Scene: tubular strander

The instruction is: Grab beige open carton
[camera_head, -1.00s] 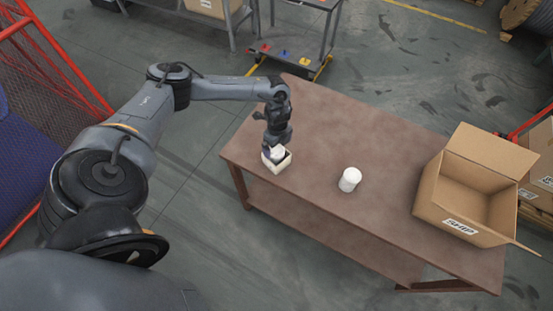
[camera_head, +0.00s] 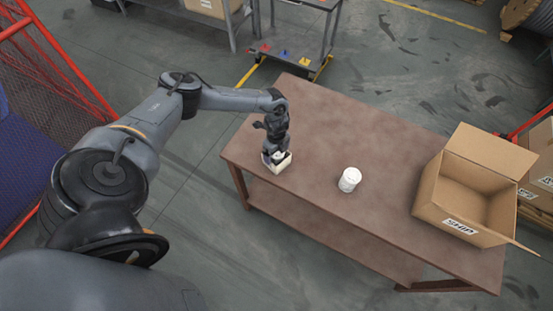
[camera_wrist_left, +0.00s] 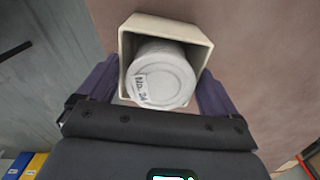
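A small beige open carton (camera_head: 283,166) stands at the near left edge of the brown table, with a white can inside. In the left wrist view the carton (camera_wrist_left: 127,45) has its open top toward the camera, and the white can (camera_wrist_left: 160,75) carries a printed label. My left gripper (camera_head: 274,157) is low over the carton. Its two purple fingers (camera_wrist_left: 156,88) are spread apart, one on either side of the carton, close to its walls. Whether they touch the walls is unclear. My right gripper is not in view.
Another white can (camera_head: 349,180) stands on the table (camera_head: 330,130) right of the carton. A large open cardboard box (camera_head: 455,222) marked SHIP is at the table's right end. The table between and behind them is clear. A cart (camera_head: 300,45) stands beyond the table.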

